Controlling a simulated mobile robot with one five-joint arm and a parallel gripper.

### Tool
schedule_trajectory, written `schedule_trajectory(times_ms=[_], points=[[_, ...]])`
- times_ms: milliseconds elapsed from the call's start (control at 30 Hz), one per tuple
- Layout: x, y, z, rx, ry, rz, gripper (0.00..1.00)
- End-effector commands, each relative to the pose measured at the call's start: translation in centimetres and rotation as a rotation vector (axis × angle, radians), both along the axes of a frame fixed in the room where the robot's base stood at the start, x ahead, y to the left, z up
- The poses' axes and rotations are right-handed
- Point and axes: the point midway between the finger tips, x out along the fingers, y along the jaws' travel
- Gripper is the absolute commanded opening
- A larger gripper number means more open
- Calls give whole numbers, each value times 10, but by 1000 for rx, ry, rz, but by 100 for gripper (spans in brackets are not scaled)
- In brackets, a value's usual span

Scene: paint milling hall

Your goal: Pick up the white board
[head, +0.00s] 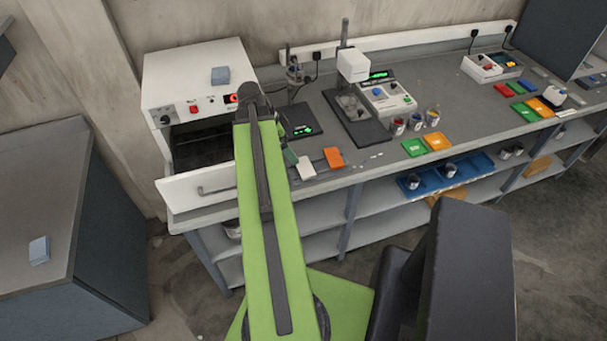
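The white board (306,168) is a small flat white piece near the front edge of the grey bench (385,160), just left of an orange board (334,158). My gripper (289,150) is at the far end of my green arm, close to the white board on its left and upper side. My arm hides part of the gripper, and I cannot tell whether its fingers are open or touch the board. A dark green piece beside the white board is too small to identify.
A dark scale with a green display (303,130), a stirrer (353,66) and several paint cups stand behind. Green (413,147) and orange boards lie right. Small white bits lie nearby.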

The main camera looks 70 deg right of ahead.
Motion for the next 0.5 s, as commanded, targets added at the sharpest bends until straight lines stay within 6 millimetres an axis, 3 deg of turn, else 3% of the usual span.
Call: schedule_trajectory(times_ms=[33,233,333,500], points=[[-3,-3,-24,0,0,-1,100],[-15,-14,-65,-1,-1,3,100],[-20,-18,-76,-1,-1,2,100],[-21,-19,-74,-1,0,4,100]])
